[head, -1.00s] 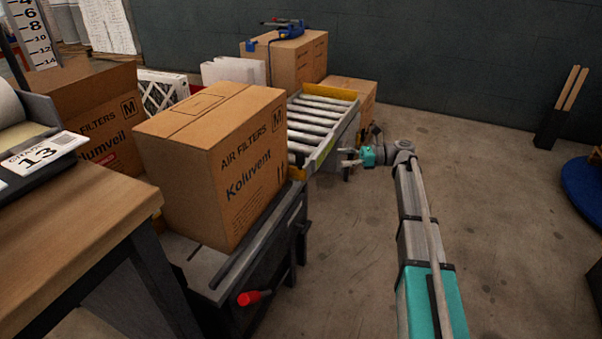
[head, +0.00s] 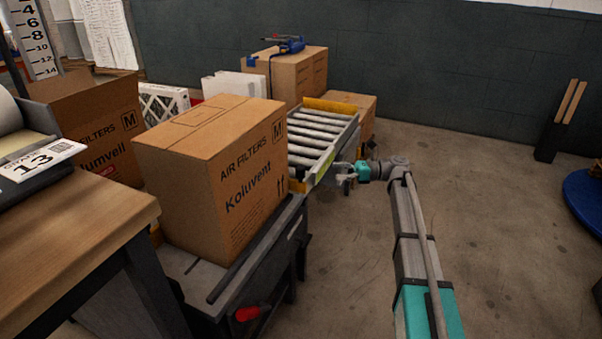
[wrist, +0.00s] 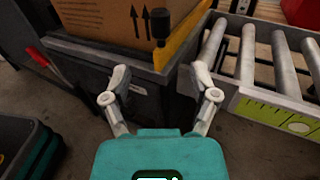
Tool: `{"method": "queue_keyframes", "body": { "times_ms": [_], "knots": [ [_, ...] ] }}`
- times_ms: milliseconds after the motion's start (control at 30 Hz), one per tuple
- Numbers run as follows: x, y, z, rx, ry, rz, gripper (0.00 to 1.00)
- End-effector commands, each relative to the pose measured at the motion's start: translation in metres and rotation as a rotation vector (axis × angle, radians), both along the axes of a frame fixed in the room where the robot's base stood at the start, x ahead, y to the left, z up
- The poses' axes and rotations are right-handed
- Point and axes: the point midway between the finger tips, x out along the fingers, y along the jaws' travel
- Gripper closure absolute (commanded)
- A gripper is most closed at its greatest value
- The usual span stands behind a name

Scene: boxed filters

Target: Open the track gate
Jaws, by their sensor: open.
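The track gate appears to be the yellow plate (wrist: 184,45) with a black knob (wrist: 160,27), standing between the carton and the rollers in the wrist view. In the head view only a small yellow part (head: 297,186) shows beside the carton. My gripper (wrist: 160,82) is open and empty, its fingers spread below the knob in the picture, with no visible contact. In the head view my gripper (head: 343,172) is at the right side of the roller track (head: 318,136), near its carton end. The carton hides most of the gate there.
A large Koluvent carton (head: 215,175) stands on a dark bench with a red handle (head: 252,313). Another yellow plate (head: 330,106) crosses the track's far end. More cartons (head: 300,72) stand behind. The floor to the right is mostly clear.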

Motion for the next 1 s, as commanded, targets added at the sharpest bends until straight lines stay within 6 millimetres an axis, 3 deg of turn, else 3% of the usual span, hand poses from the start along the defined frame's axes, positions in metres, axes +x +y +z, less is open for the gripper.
{"method": "queue_keyframes", "body": {
  "times_ms": [600,800,1000],
  "knots": [
    [-0.012,0.09,0.0,0.0,0.0,0.002,0.23],
    [-0.014,0.11,0.0,0.0,0.0,0.001,0.23],
    [-0.014,0.117,0.0,0.0,0.0,0.0,0.23]
  ]
}}
